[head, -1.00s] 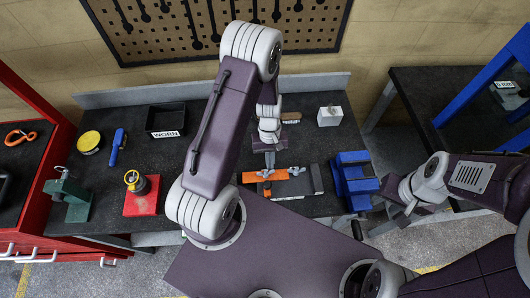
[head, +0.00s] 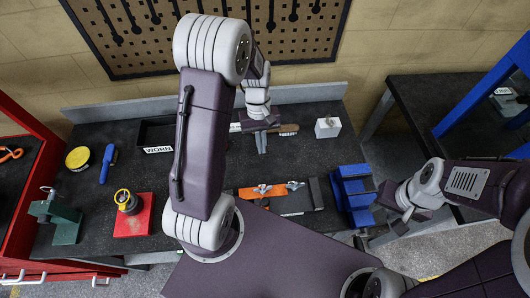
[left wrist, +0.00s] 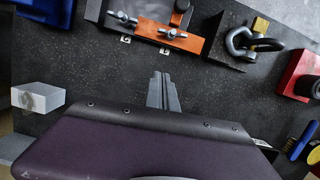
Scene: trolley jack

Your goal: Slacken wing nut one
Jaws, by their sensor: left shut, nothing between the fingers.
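The fixture is a dark plate (head: 290,204) with an orange bar (head: 247,194) on the bench. Two silver wing nuts sit on it: one by the orange bar (head: 263,189), the other further right (head: 295,185). In the left wrist view they show at the top, one on the orange bar (left wrist: 172,33) and one to its left (left wrist: 123,18). I cannot tell which is wing nut one. My left gripper (head: 262,146) is shut and empty, behind the fixture and apart from it; its fingers also show in the left wrist view (left wrist: 161,80). My right gripper (head: 405,213) hangs right of the bench; its jaws are unclear.
A blue block-like stand (head: 353,190) is close right of the fixture. A dark shackle (left wrist: 240,43) stands beside it in the left wrist view. A white block (head: 327,127) and a "WORN" tray (head: 155,133) are further back. A red block (head: 133,221) is left.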

